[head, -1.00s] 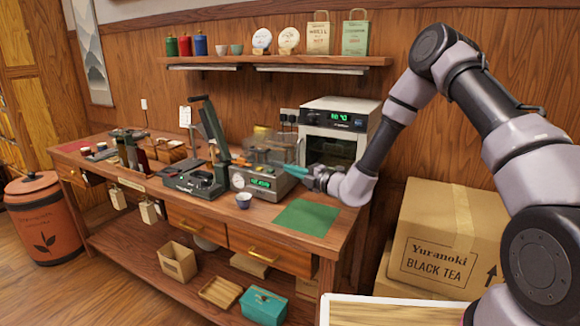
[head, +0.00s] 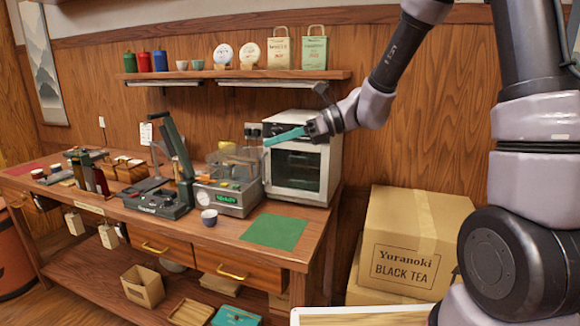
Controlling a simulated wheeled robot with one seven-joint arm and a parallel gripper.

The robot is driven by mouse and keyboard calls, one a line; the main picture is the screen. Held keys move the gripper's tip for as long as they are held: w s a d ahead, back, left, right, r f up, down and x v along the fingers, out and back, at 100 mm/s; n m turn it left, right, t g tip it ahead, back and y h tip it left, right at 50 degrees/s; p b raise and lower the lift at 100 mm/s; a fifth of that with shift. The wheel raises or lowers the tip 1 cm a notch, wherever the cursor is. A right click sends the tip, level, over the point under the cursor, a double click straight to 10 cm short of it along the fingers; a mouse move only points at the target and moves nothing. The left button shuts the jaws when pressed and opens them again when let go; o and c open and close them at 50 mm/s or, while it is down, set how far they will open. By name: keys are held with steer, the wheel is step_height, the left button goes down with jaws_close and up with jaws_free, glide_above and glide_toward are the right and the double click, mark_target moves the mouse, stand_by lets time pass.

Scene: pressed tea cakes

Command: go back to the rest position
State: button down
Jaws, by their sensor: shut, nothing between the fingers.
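My gripper (head: 285,137) is raised in front of the small white oven (head: 304,165) at the right end of the wooden workbench. Its teal fingers are together, point left and hold nothing that I can see. My arm runs from the gripper up and right, then down the right side of the head view. The gripper hangs above the bench and covers part of the oven's upper front.
A grey machine (head: 228,192) with a lit display, a lever press (head: 160,201) and a small cup (head: 209,217) stand left of the oven. A green mat (head: 275,232) lies clear on the bench. A shelf (head: 235,75) runs above. Cardboard boxes (head: 418,240) stand at right.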

steer(key=s+d+r+n+t+h, duration=0.2)
steer(key=s+d+r+n+h, duration=0.1)
steer(key=d, duration=0.6)
steer(key=s+d+r+n+t+h, duration=0.3)
steer(key=s+d+n+h, duration=0.2)
steer(key=d+n, duration=0.2)
steer(key=s+d+r+n+t+h, duration=0.2)
steer(key=s+d+r+n+h, duration=0.2)
steer(key=d, duration=0.8)
steer(key=shift+s+n+t, duration=0.3)
steer(key=shift+s+n, duration=0.05)
steer(key=shift+n, duration=0.65)
steer(key=shift+d, duration=0.1)
